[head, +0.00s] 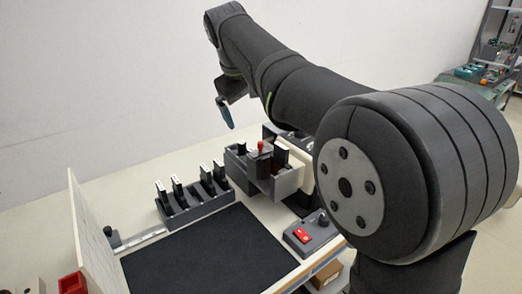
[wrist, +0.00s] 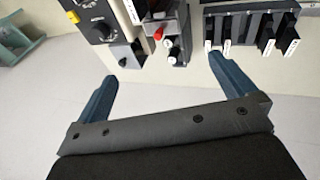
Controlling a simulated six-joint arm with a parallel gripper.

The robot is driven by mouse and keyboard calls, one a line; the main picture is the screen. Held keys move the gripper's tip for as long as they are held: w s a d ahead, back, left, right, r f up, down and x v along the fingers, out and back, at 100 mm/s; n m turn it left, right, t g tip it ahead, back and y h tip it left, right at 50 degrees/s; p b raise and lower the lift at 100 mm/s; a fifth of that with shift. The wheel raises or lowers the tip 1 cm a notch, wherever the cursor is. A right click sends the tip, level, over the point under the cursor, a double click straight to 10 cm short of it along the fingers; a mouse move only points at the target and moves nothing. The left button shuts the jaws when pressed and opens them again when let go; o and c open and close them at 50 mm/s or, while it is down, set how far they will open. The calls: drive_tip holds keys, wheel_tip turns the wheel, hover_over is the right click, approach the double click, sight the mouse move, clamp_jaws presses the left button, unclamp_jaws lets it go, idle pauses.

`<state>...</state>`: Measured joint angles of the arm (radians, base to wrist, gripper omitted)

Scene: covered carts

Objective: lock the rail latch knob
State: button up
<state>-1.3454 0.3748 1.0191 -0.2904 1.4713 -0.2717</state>
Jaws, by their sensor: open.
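A small dark knob (head: 109,232) stands at the left end of a pale metal rail (head: 140,241), by the upright board; I take it for the rail latch knob. It is small in the head view, and I cannot tell how it is turned. I cannot make it out in the wrist view. My gripper (head: 225,112) is high above the table, far from the knob, with its blue fingers pointing down. In the wrist view my gripper (wrist: 168,76) has its two blue fingers wide apart with nothing between them.
A dark rack (head: 197,208) holds several black pieces with white tops. Beside it is a grey bin (head: 285,182) with a red-topped item. A control box (head: 312,236) has a red switch and black knob. A black mat (head: 210,258) lies clear; an upright board (head: 88,232) borders it.

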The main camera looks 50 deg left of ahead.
drive_tip(key=shift+v, duration=0.75)
